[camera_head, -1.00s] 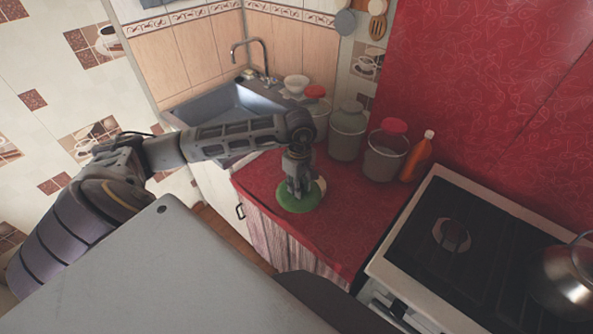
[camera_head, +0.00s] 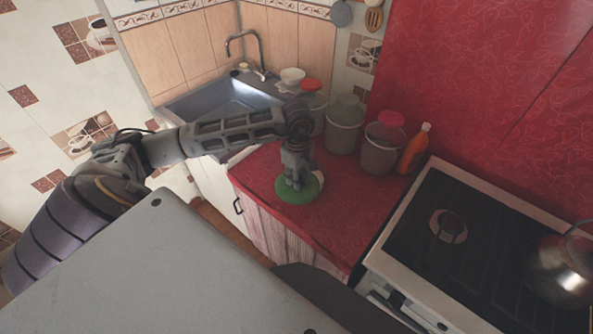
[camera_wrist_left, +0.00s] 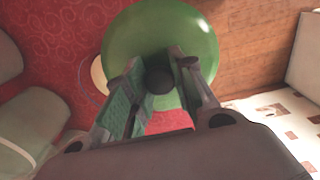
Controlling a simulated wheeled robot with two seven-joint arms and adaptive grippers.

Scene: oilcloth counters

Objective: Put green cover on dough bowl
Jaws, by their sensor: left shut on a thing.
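My left gripper (camera_head: 296,180) points down over the red counter and is shut on the dark knob of the green cover (camera_head: 290,195). In the left wrist view the fingers (camera_wrist_left: 159,78) sit on both sides of the knob, and the round green cover (camera_wrist_left: 165,28) spreads beyond them. A pale rounded thing, perhaps the dough bowl (camera_wrist_left: 98,75), peeks out past the cover's edge; the cover hides most of it. Whether the cover touches it I cannot tell. My right gripper is not in view.
The red counter (camera_head: 345,215) is clear in front of the cover. Lidded containers (camera_head: 343,135) and an orange bottle (camera_head: 413,150) stand behind. A sink (camera_head: 215,105) is at the back left, a stove (camera_head: 470,235) with a kettle (camera_head: 560,275) at the right.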

